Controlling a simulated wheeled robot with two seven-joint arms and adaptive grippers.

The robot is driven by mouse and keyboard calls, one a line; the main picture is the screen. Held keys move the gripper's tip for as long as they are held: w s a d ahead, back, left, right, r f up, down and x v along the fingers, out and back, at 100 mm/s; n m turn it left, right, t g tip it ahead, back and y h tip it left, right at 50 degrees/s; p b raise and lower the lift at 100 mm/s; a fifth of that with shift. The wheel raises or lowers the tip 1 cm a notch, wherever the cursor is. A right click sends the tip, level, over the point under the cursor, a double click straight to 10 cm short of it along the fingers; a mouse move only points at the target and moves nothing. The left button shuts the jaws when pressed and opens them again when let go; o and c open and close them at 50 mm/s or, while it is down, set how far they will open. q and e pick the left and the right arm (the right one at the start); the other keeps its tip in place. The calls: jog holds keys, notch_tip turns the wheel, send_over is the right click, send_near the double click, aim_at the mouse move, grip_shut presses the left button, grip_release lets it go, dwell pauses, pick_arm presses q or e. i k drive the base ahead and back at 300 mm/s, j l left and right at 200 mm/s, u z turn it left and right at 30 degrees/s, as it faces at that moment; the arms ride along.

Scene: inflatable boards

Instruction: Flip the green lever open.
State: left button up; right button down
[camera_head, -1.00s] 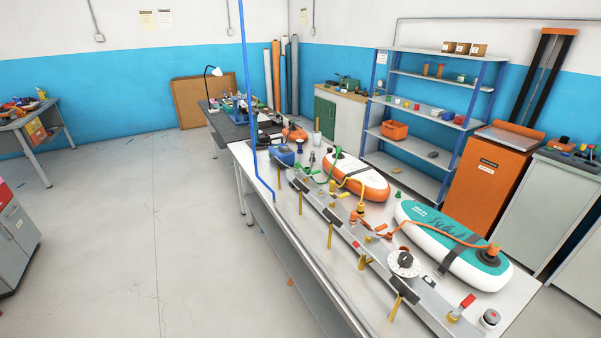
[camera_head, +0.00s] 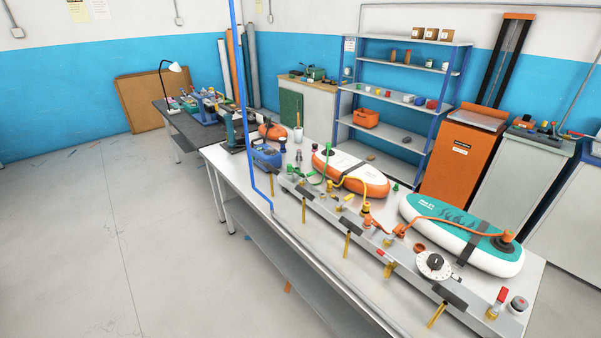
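A green hose (camera_head: 328,161) with green fittings stands at the far part of the long metal workbench (camera_head: 233,178). A red-handled valve (camera_head: 500,298) stands at the near right end of the rail (camera_head: 372,250). Neither of my grippers is in view.
An orange-and-white board (camera_head: 350,174) and a teal-and-white board (camera_head: 460,232) lie on the bench. A thin blue pole (camera_head: 240,100) rises by its left edge. Shelves (camera_head: 405,95) stand behind. The floor (camera_head: 85,240) at left is clear.

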aim_at(310, 174)
jog(key=i+j, duration=0.15)
jog(key=i, duration=0.15)
jog(key=i+j+z, duration=0.1)
jog(key=i, duration=0.5)
